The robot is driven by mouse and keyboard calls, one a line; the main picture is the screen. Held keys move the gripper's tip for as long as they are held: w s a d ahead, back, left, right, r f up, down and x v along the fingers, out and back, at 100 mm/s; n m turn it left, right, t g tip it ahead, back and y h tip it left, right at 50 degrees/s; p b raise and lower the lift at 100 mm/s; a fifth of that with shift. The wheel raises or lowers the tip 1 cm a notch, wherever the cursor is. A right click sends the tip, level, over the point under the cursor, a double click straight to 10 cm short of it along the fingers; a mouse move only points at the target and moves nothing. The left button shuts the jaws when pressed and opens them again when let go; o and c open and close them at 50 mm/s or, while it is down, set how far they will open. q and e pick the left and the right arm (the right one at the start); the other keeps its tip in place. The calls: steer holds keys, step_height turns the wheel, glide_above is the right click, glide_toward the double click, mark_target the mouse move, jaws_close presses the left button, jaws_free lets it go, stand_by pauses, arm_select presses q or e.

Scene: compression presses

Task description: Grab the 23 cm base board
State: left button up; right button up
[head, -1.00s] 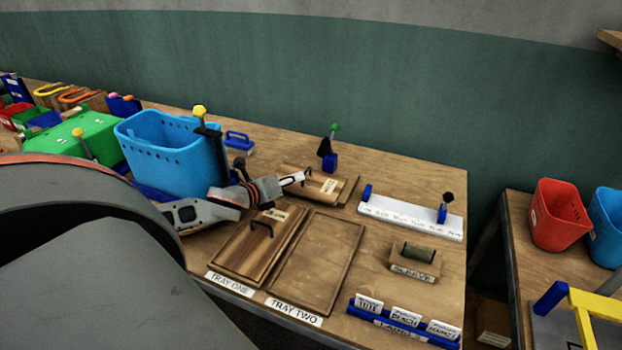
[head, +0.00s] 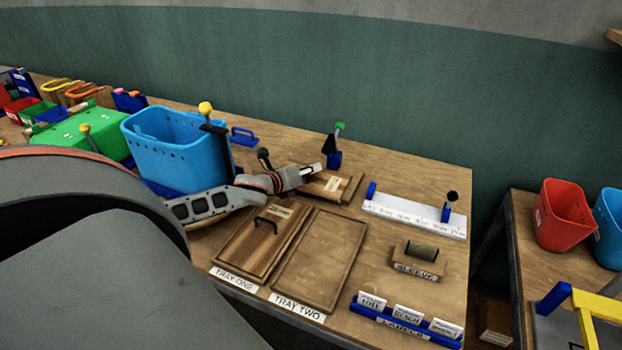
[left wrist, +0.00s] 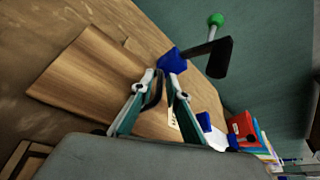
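A wooden board (head: 336,188) with a pale label lies flat at the back of the table, partly hidden by my left gripper. It fills much of the left wrist view (left wrist: 85,82), with a dark handle (left wrist: 154,88) standing up from it. My left gripper (head: 314,172) is over this board. In the left wrist view its two fingers (left wrist: 158,100) are apart, with the handle between them; I cannot tell whether they touch it. Another board with a dark handle (head: 247,244) lies in tray one. Length markings cannot be read. My right gripper is not in view.
Tray two (head: 318,262) is empty. A blue bin (head: 165,155) stands left of the gripper. A green-knobbed blue clamp (head: 334,158) stands just behind the board. A white ruler-like strip (head: 412,215), a sleeve holder (head: 418,262) and a label rack (head: 400,325) are to the right.

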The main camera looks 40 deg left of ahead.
arm_select(q)
jaws_close()
steer(key=shift+r, duration=0.15)
